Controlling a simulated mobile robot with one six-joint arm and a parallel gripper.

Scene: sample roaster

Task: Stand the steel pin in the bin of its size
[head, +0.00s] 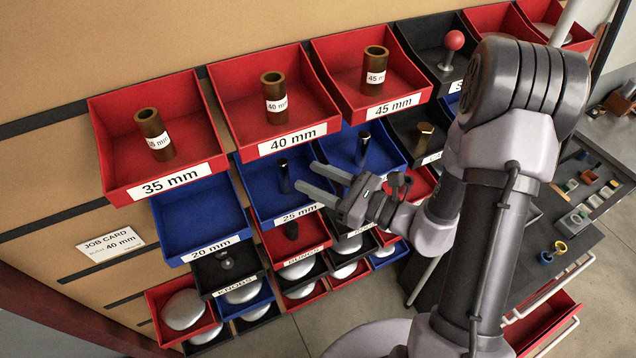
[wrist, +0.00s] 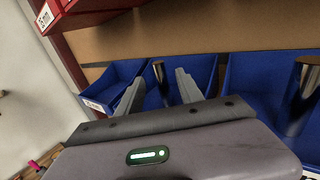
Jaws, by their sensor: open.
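A dark steel pin (head: 283,175) stands in the blue 25 mm bin (head: 247,178). Another steel pin (head: 362,150) stands in the blue bin to its right (head: 392,150), whose label is hidden by my arm. The blue 20 mm bin (head: 195,213) is empty. My gripper (head: 309,180) is open and empty, at the 25 mm bin. In the wrist view, the 25 mm bin's pin (wrist: 158,72) shows between my fingers (wrist: 158,88), seemingly beyond their tips and apart from them. The other pin (wrist: 303,92) shows at the right.
Above are red bins with brown bushings: 35 mm (head: 105,160), 40 mm (head: 235,120) and 45 mm (head: 335,70). Below are small bins with knobs (head: 225,262) and pale discs (head: 183,310). A job card (head: 110,243) is at the left. A dark bench (head: 545,215) stands right.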

